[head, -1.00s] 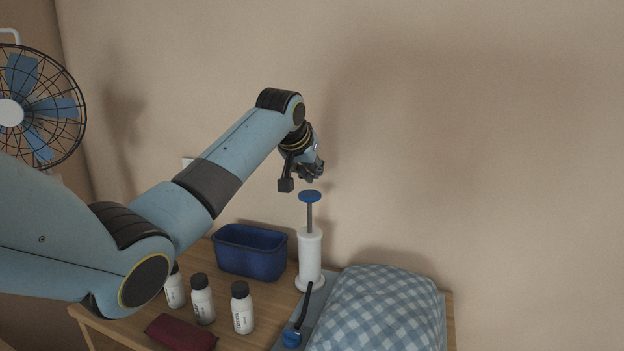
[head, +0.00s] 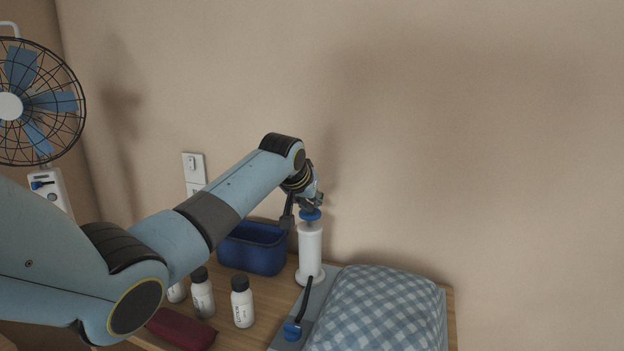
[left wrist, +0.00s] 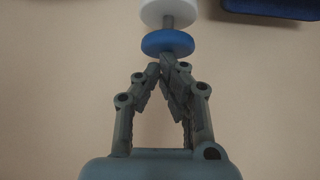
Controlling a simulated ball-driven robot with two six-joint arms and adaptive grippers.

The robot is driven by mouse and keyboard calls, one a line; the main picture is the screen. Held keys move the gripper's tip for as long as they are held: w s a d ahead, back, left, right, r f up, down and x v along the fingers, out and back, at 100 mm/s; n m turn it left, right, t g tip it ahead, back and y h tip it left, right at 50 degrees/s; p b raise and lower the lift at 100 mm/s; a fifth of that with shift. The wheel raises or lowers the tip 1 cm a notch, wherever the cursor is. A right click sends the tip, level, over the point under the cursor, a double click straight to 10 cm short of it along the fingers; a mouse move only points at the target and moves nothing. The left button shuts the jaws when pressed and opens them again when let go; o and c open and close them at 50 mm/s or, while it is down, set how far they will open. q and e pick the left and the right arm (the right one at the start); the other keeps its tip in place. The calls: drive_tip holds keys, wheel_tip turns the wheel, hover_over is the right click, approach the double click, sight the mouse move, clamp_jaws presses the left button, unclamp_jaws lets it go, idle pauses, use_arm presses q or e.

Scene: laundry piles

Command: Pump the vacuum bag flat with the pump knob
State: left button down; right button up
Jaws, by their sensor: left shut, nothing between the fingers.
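The pump (head: 309,253) is a white upright cylinder with a blue disc knob (head: 310,215) on a grey rod. The knob is low, close above the cylinder top, with a short bit of rod showing in the left wrist view. My left gripper (head: 318,200) is shut and empty, its fingertips right at the top of the knob (left wrist: 167,42); they appear to touch it. The vacuum bag (head: 375,312), puffed up and holding blue-white checked cloth, lies right of the pump. A black hose (head: 304,303) runs to a blue valve (head: 292,331) on it. My right gripper is out of view.
A dark blue bin (head: 253,255) stands left of the pump. Several white bottles with dark caps (head: 242,302) and a dark red folded item (head: 181,329) are on the wooden table (head: 255,335). A fan (head: 38,105) is at far left; the wall is behind.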

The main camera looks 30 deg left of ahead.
use_arm(q)
drive_tip(key=shift+s+f, duration=0.1)
drive_tip(key=shift+f, duration=0.7)
wheel_tip(320, 180, up, 5)
drive_tip(key=p, duration=0.4)
drive_tip(key=shift+f+p, duration=0.1)
drive_tip(key=shift+p, duration=0.2)
drive_tip(key=v, duration=0.9)
drive_tip(key=shift+s+b, duration=0.25)
drive_tip(key=shift+b, duration=0.2)
